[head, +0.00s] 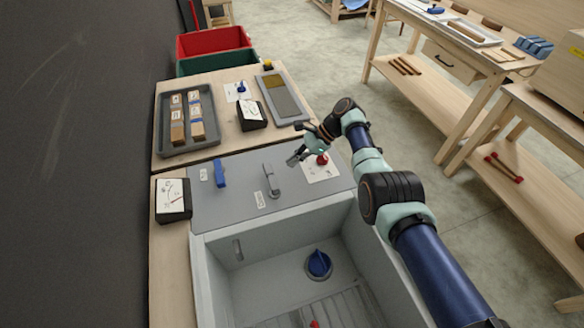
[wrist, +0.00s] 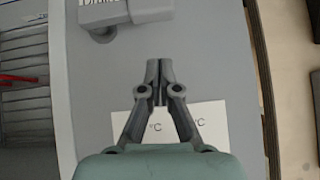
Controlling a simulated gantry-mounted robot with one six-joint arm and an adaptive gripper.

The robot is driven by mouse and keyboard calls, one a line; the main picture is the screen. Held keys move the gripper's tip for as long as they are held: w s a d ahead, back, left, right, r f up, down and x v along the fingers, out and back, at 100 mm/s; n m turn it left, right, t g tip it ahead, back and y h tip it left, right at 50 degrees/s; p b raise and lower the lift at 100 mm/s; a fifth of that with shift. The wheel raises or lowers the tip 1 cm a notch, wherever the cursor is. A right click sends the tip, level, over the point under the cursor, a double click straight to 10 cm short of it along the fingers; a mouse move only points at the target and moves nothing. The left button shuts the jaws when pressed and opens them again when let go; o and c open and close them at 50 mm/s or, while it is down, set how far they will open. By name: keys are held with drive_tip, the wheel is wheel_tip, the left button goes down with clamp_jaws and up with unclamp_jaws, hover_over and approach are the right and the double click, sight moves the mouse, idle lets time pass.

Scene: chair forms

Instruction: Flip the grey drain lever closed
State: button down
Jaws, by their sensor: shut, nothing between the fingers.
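A grey lever (head: 271,181) stands on the grey panel behind the sink, beside a small white label (head: 259,199). I cannot read the label in the head view. In the wrist view a grey part (wrist: 122,12) with a partly cut-off label shows at the top left. My gripper (head: 293,160) is over the panel, right of and behind the lever and apart from it. In the wrist view my gripper's fingertips (wrist: 158,68) are together and empty, above the grey surface and a white card marked °C (wrist: 190,122).
A blue lever (head: 220,173) stands left on the panel. A red knob (head: 322,159) on a white card is close to my gripper. The sink (head: 345,225) in front holds a blue round part (head: 318,264). A grey tray (head: 163,132) with blocks is behind left.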

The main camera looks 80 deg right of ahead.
drive_tip(key=v, duration=0.9)
drive_tip(key=shift+d+r, duration=0.3)
drive_tip(key=shift+w, duration=0.1)
